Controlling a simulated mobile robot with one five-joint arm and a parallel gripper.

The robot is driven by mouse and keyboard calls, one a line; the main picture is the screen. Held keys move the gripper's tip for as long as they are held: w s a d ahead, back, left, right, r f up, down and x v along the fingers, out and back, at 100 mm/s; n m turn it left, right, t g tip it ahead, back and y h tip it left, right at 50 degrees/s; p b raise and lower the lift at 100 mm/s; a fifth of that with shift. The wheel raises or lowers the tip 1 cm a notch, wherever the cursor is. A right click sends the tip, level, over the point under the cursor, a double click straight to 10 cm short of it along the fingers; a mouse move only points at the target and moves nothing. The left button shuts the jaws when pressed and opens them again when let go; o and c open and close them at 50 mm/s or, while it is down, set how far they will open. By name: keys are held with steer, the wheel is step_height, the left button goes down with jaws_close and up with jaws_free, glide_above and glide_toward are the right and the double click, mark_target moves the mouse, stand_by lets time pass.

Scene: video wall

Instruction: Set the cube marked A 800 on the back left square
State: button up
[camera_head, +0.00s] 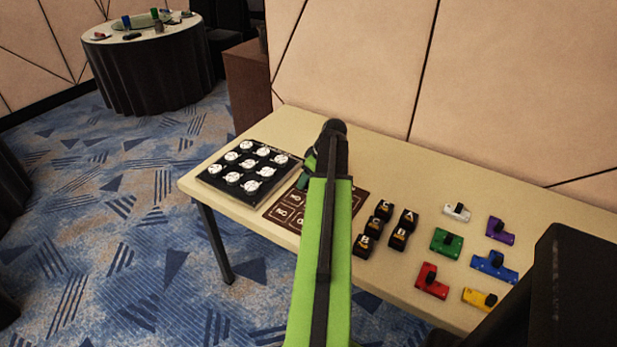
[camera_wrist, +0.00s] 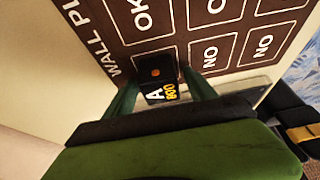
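The black cube marked A 800 (camera_wrist: 161,92) shows in the wrist view, with a white A, yellow digits and a red dot. My gripper (camera_wrist: 161,78) has its two green fingers on either side of the cube, close against it. The cube is over the back left square of the brown board (camera_wrist: 182,38), at the WALL title edge. I cannot tell whether it touches the board. In the head view my green arm covers the cube and much of the board (camera_head: 350,197); my gripper (camera_head: 309,170) is partly hidden.
A panel with round white buttons (camera_head: 205,176) lies left of the board. Several black lettered cubes (camera_head: 397,239) stand to its right. Coloured blocks, among them a green one (camera_head: 440,240) and a red one (camera_head: 428,283), lie farther right. A wall bounds the table (camera_head: 460,185) behind.

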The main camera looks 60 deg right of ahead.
steer(key=p+v, duration=1.1)
steer(key=v, duration=0.1)
steer(key=shift+r, duration=0.2)
steer(key=shift+w, duration=0.1)
